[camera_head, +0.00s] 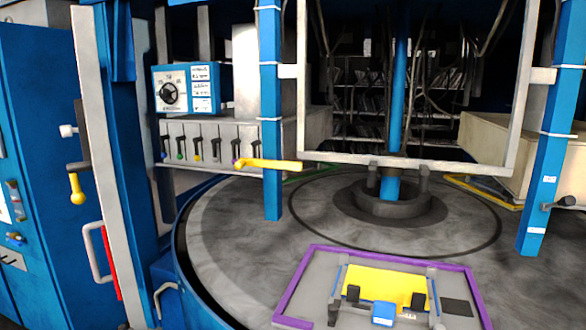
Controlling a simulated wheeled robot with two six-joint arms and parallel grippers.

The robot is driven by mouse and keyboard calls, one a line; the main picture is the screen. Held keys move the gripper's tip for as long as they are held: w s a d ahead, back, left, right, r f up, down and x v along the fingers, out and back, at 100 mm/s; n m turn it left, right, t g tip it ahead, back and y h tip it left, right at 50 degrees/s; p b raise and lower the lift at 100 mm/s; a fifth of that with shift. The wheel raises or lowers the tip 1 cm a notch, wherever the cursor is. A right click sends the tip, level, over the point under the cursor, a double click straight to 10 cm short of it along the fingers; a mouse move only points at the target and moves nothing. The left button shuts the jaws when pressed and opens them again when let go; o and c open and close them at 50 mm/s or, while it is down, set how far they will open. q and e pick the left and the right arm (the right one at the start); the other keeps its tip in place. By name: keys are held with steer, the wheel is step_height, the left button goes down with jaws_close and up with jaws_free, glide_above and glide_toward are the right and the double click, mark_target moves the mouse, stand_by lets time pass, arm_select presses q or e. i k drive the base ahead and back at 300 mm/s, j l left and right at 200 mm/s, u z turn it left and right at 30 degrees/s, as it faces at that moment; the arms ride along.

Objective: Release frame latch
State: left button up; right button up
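A large pale frame (303,95) stands upright between two blue posts, above the round grey table. A yellow handle (268,164) lies level across the left post near the frame's lower left corner. Another yellow handle (77,187) hangs down from a dark arm on the blue cabinet at the left. A dark lever (560,204) sticks out of the right blue post. Which of these is the frame latch I cannot tell for sure. Neither of my grippers shows in the head view.
On the round table (235,240) lies a purple-edged tray (378,255) with a yellow plate and black clamps. A blue box with a black handwheel (169,93) sits above a row of levers (215,143). A blue column (399,90) rises at the centre. A red-backed grab handle (95,252) is at left.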

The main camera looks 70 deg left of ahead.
mark_target(243, 162)
steer(key=u, duration=2.3)
steer(key=j+z, duration=0.2)
steer(key=j, duration=0.8)
steer(key=i+j+z, duration=0.2)
steer(key=j+z, duration=0.2)
steer(key=j, duration=0.4)
steer(key=i+j+z, duration=0.1)
steer(key=j+z, duration=0.3)
steer(key=j, duration=0.45)
steer(key=j+z, duration=0.4)
steer(key=j, duration=0.45)
steer(key=k, duration=0.05)
